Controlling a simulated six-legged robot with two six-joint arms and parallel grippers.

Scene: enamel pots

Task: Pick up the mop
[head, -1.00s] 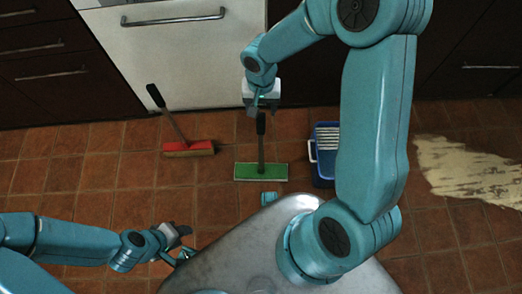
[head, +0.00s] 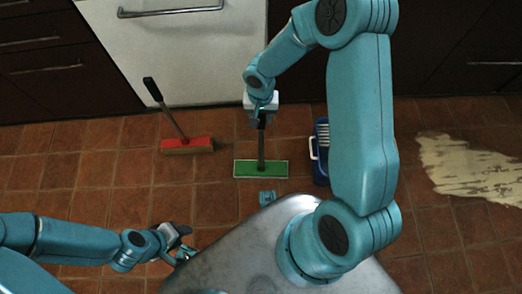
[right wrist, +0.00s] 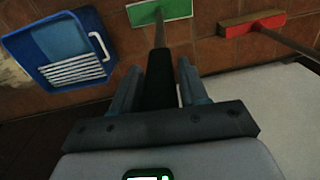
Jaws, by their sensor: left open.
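The mop has a flat green head (head: 261,169) on the floor and an upright dark handle (head: 261,140). My right gripper (head: 262,112) is at the top of this handle. In the right wrist view the black handle grip (right wrist: 158,82) lies between the two fingers of my right gripper (right wrist: 160,90); I cannot tell whether they press on it. The green head also shows there (right wrist: 160,11). My left gripper (head: 183,246) is open and empty over the floor at lower left, well away from the mop.
A red broom (head: 187,145) with a dark handle stands left of the mop. A blue bucket (head: 320,170) with a white wringer is to its right, partly hidden by my right arm. A pale spill (head: 465,170) lies far right. Cabinets (head: 180,60) stand behind.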

